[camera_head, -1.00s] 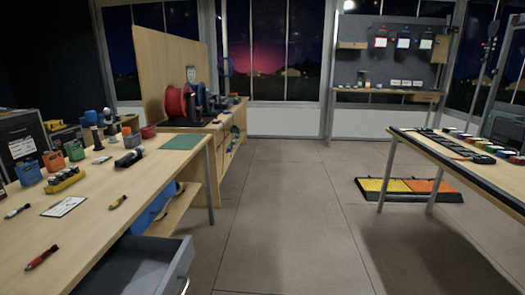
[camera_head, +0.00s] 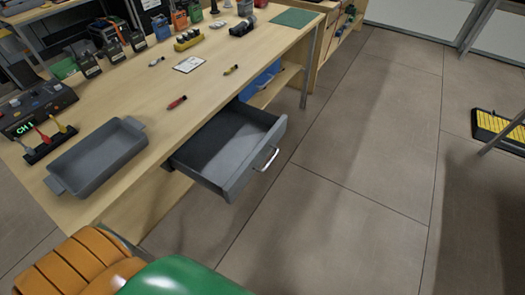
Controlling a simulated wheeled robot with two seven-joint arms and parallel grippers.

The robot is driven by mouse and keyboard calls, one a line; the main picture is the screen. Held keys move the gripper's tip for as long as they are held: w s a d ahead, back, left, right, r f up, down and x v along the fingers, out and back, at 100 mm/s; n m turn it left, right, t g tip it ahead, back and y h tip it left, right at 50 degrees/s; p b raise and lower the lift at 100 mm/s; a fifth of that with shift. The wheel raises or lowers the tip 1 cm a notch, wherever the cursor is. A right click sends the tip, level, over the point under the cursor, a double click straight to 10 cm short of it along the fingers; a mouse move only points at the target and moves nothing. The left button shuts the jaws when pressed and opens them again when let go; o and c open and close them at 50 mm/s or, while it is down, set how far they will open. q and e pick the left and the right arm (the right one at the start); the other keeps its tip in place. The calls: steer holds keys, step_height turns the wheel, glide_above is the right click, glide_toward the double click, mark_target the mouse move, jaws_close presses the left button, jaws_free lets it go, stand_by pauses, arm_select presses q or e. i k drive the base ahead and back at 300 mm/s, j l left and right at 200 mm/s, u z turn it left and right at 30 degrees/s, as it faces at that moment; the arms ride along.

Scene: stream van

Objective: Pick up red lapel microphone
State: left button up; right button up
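A small, slim red item with a dark end (camera_head: 177,102) lies on the wooden workbench, left of the open drawer. It is too small to tell for sure whether it is the red lapel microphone. Neither of my grippers is in view.
An empty grey tray (camera_head: 97,158) stands on the bench (camera_head: 125,95). An empty grey drawer (camera_head: 228,150) hangs open over the floor (camera_head: 330,180). A black device reading CH 1 (camera_head: 38,106) stands at the left.

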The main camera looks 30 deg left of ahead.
mark_target(184, 97)
steer(key=u, duration=1.6)
